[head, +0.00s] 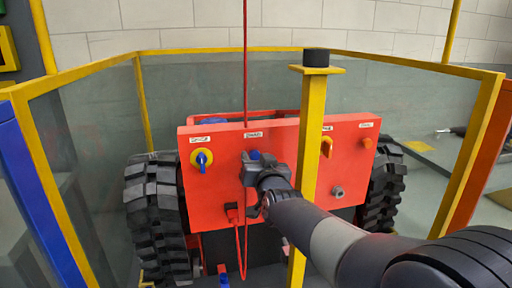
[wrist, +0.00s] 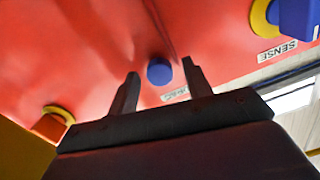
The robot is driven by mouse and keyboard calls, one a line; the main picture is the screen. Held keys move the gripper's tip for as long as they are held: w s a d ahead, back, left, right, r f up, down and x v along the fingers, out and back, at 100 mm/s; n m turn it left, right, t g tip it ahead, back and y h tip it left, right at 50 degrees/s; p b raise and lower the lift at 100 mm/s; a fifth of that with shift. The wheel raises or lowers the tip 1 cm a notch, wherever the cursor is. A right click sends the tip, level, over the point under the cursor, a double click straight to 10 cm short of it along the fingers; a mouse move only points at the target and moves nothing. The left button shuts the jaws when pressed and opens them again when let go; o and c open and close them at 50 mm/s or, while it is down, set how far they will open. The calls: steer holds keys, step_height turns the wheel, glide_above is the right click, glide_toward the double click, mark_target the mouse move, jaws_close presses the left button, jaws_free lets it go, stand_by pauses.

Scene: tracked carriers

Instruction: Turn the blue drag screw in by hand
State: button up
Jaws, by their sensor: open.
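The blue drag screw (head: 254,154) is on the red panel (head: 220,190), under a small white label, and is partly hidden by my gripper in the head view. In the wrist view the screw (wrist: 159,72) shows as a round blue head between and beyond the two fingertips. My gripper (head: 260,168) is open in front of the panel; it also shows in the wrist view (wrist: 160,76). The fingers stand on either side of the screw in the picture, with a gap on each side. I cannot tell how deep they reach around it.
A blue knob on a yellow disc (head: 202,159), labelled SENSE, is left of the screw. An orange knob (head: 327,147) and a grey fitting (head: 337,192) are farther right. A red cable (head: 246,70) hangs near my gripper.

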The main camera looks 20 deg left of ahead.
steer(key=shift+n, duration=1.2)
steer(key=c, duration=0.8)
steer(key=shift+m+b, duration=3.65)
steer(key=shift+m, duration=1.25)
